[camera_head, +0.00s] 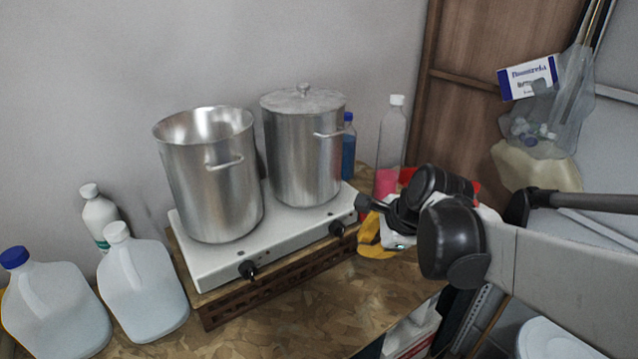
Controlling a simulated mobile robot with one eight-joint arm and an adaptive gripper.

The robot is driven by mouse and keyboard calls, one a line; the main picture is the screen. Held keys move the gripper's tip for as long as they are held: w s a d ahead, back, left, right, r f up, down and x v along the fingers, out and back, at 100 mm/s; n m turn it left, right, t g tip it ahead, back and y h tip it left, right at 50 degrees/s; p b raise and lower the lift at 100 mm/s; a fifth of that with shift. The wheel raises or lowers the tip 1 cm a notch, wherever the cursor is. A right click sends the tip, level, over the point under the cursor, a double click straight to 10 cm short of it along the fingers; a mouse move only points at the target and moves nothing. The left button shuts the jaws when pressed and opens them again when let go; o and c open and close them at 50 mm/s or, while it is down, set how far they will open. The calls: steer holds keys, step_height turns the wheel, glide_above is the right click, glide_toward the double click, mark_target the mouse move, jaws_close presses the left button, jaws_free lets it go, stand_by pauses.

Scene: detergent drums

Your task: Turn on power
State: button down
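One steel pot without a lid (215,185) stands on the left burner, and one lidded steel pot (303,150) on the right burner. My gripper (364,203) is at the right end of the hot plate, above and to the right of the right knob, and appears apart from it. Its fingers are small and partly hidden by my arm, so I cannot tell whether they are open or shut.
White jugs (142,290) and a white bottle (100,218) stand to the left. A blue bottle (348,150) and a pink-filled bottle (391,145) stand behind, near my gripper. A yellow item (370,238) lies under my arm. The worktop (330,310) is clear in front.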

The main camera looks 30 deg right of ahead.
mark_target(364, 215)
steer(key=w+d+r+m+t+p, duration=0.1)
steer(key=d+m+p, duration=0.2)
steer(key=d+m, duration=0.7)
steer(key=shift+d+r+m, duration=0.3)
steer(key=shift+r+m, duration=0.1)
steer(key=shift+m, duration=0.5)
steer(key=shift+w, duration=0.1)
steer(key=shift+w+a+r+b+x, duration=0.15)
steer(key=shift+w+r+b+x, duration=0.3)
steer(key=shift+x, duration=1.7)
steer(key=shift+w+a+r+b+x, duration=0.1)
steer(key=shift+w+b+x, duration=0.35)
steer(key=shift+x, duration=1.7)
steer(key=shift+w+a+r+b+x, duration=0.25)
steer(key=shift+b+x, duration=0.4)
steer(key=shift+x, duration=1.5)
steer(key=shift+s, duration=0.1)
